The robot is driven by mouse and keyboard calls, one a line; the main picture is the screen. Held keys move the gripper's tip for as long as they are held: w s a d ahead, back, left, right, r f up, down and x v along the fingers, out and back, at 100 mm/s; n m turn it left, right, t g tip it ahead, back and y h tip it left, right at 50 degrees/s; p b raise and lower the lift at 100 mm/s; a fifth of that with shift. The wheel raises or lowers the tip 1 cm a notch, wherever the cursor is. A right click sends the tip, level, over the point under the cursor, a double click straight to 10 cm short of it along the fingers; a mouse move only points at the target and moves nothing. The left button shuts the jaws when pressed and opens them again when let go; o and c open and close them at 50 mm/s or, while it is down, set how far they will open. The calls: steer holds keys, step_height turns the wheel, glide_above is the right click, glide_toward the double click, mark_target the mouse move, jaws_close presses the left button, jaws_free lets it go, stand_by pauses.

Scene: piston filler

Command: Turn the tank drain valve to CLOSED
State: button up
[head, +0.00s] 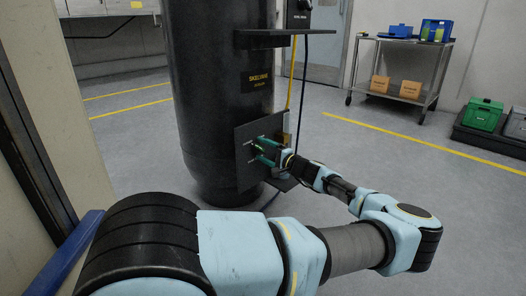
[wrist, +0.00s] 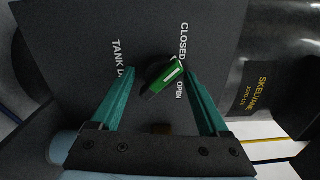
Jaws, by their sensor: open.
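The tank drain valve is a black round knob with a green handle (wrist: 163,81) on a dark panel (wrist: 75,35). A white mark on the handle's upper right end points toward the side carrying the printed words CLOSED and OPEN, seemingly between them. My gripper (wrist: 162,72) is open, its teal fingers on either side of the handle. The right fingertip is close to the handle; I cannot tell whether either finger touches it. In the head view my gripper (head: 266,151) is at the panel (head: 247,133) on the tank's lower front, hiding the handle.
The black tank (head: 215,80) stands behind the panel, with a shelf bracket (head: 268,40) above. Yellow and black cables (head: 304,80) hang to its right. A cart (head: 400,95) and green crate (head: 484,114) stand far right. The floor between is clear.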

steer(key=p+v, duration=0.2)
steer(key=v, duration=0.8)
steer(key=shift+s+d+p, duration=0.3)
steer(key=shift+p, duration=0.05)
